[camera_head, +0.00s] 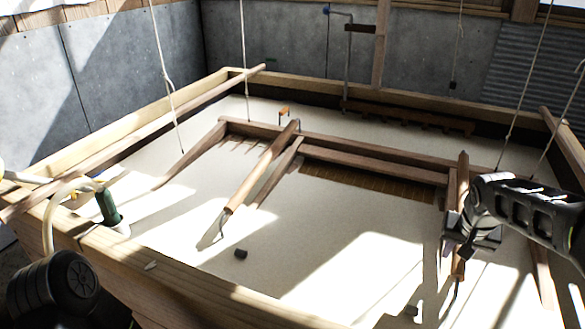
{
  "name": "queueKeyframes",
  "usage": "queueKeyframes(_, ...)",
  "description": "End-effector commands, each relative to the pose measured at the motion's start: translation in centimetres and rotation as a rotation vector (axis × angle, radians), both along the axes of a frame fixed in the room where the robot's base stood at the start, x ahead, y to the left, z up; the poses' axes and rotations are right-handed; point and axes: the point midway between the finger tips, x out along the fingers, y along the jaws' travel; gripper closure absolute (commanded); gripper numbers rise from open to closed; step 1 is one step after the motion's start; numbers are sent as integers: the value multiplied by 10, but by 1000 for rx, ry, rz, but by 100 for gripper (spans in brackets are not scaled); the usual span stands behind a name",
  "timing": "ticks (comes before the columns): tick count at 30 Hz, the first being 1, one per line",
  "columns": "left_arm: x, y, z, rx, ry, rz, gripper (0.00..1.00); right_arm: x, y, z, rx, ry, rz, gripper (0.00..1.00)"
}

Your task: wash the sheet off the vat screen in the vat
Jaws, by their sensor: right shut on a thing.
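The vat (190,270) is a large wooden trough filled with off-white liquid. The vat screen hangs in it on ropes: a dark wooden frame (375,163) with a brown slatted screen surface (365,187) partly under the liquid. Its near part is hidden by the liquid, and I cannot make out a separate sheet on it. My right gripper (464,243) is at the right of the vat, shut on an upright wooden handle (462,185) of the frame. My left gripper is not visible; only a dark rounded part, probably of my left arm, shows at the lower left.
Ropes (245,60) hang down over the vat on both sides. A wooden pole (150,117) lies along the left rim. A pale hose (48,215) and a green fitting (108,207) are at the near left corner. A pipe (349,60) stands behind, before grey walls.

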Motion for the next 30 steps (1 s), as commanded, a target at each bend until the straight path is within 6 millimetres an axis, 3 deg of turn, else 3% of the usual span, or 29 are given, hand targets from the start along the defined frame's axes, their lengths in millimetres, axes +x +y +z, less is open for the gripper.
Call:
queueKeyframes(4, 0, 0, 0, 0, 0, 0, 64, -2, 0, -3, 2, 8, -1, 100)
queueKeyframes(8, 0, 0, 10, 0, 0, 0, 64, -2, 0, 7, 4, 11, -1, 100)
queueKeyframes(30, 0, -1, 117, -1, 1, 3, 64, -1, 0, 121, 32, 62, -1, 100)
